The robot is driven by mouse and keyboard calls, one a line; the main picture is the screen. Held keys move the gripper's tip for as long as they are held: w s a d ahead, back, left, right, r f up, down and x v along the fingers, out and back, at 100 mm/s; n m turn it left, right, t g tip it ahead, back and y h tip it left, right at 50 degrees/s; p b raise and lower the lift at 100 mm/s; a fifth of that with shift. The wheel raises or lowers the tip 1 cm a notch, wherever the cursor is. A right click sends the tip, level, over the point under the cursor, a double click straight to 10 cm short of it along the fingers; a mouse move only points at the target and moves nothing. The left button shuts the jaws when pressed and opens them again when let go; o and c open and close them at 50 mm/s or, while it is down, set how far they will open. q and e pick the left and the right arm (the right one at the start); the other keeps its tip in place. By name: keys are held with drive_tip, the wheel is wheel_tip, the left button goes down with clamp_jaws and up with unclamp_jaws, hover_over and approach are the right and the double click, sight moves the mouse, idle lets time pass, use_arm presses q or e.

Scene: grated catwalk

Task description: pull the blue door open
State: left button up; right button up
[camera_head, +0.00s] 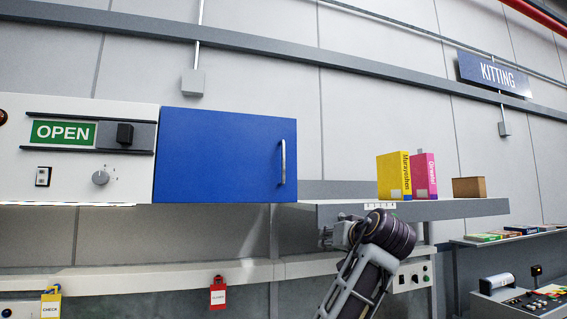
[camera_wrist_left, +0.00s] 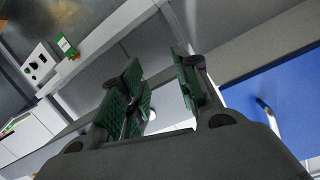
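The blue door (camera_head: 222,155) is a flat panel on the wall cabinet in the head view and looks shut. Its upright metal handle (camera_head: 283,162) is near the right edge. In the left wrist view the blue door (camera_wrist_left: 292,98) and its handle (camera_wrist_left: 268,118) show at the right, tilted. My left gripper (camera_head: 328,236) is below and to the right of the handle, apart from it, partly hidden by its own wrist. In the left wrist view its green-padded fingers (camera_wrist_left: 160,88) are spread with nothing between them. My right gripper is in neither view.
A grey shelf (camera_head: 455,209) right of the door holds a yellow box (camera_head: 393,177), a pink box (camera_head: 423,175) and a brown box (camera_head: 469,188). A green OPEN sign (camera_head: 63,132) and a knob (camera_head: 101,177) are left of the door. A red tag (camera_head: 217,293) hangs below.

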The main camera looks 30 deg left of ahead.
use_arm(q)
drive_tip(key=s+r+n+y, duration=0.2)
drive_tip(key=s+r+n, duration=0.15)
drive_tip(key=r, duration=0.85)
drive_tip(key=n+g+y, duration=0.2)
drive_tip(key=n+y, duration=0.1)
approach(284, 160)
drive_tip(key=v, duration=0.3)
drive_tip(key=shift+s+r+m, duration=0.15)
drive_tip(key=shift+r+m, duration=0.1)
drive_tip(key=shift+a, duration=0.1)
drive_tip(key=shift+w+f+p+x, duration=0.1)
drive_tip(key=shift+p+x, duration=1)
drive_tip(key=shift+x, duration=2.3)
drive_tip(key=shift+w+f+p+x, duration=0.1)
drive_tip(key=shift+p+x, duration=1)
drive_tip(key=shift+x, duration=2.3)
clamp_jaws()
